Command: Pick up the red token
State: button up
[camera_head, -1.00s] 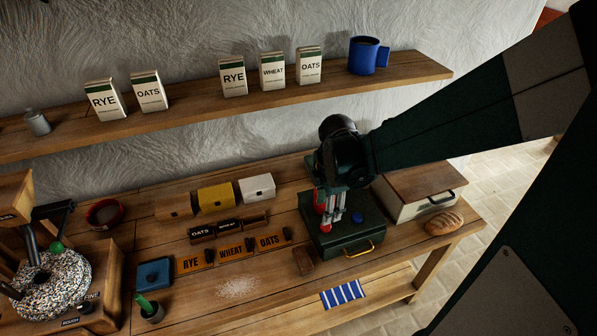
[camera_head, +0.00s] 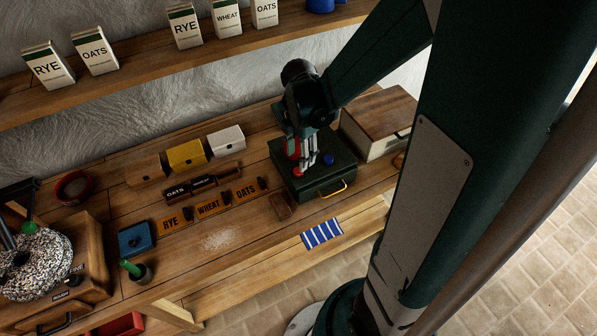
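A small red round piece (camera_head: 298,173), which looks like the red token, shows at the front left of the top of a dark green box (camera_head: 323,182). My gripper (camera_head: 305,168) points down over this box, with its grey fingers right beside the red piece. A second red patch (camera_head: 293,149) shows higher up at the gripper's left side; I cannot tell whether it is part of the gripper. A blue round token (camera_head: 328,159) lies on the box top, right of the fingers. The fingers overlap at this size, so I cannot tell the gap or any contact.
A wooden-lidded box (camera_head: 376,112) stands close behind and right of the green box. Labelled blocks, small bins and a blue box (camera_head: 136,238) stand to the left. A shelf (camera_head: 150,66) runs above.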

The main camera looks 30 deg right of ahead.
aim_at(298, 172)
jog(key=shift+f, duration=1.05)
jog(key=shift+f, duration=0.2)
jog(key=shift+w+f, duration=0.1)
jog(key=shift+f, duration=2.3)
jog(key=c, duration=0.8)
